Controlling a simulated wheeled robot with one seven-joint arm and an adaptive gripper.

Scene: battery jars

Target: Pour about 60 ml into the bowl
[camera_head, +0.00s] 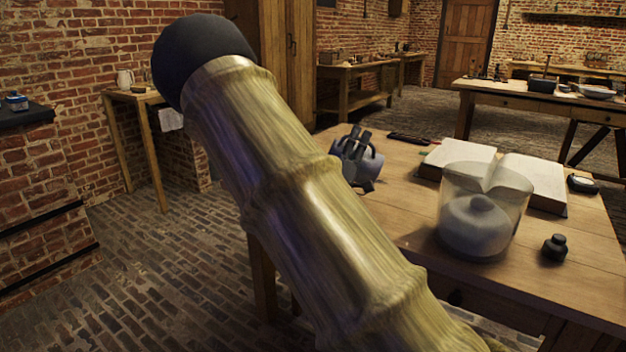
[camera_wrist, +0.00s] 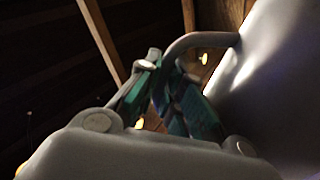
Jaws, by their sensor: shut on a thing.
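My gripper (camera_head: 352,146) is at the left edge of the wooden table, beyond my arm. It is shut on the handle of a grey-blue jug (camera_head: 364,170), partly hidden by the gripper and my arm. In the wrist view the green-padded fingers (camera_wrist: 166,78) close on the curved grey handle (camera_wrist: 198,40), and the smooth jug body (camera_wrist: 275,85) fills the right side. The jug's mouth and contents cannot be seen. A pale bowl (camera_head: 597,91) stands on the far table at the right, well away from my gripper; I cannot tell if it is the task's bowl.
A clear glass jar (camera_head: 505,190) with a grey knobbed dome inside stands on the near table (camera_head: 400,215). An open book (camera_head: 535,178) lies behind it, a small dark bottle (camera_head: 554,247) beside it. A dark pot (camera_head: 542,84) stands on the far table. My arm crosses the foreground.

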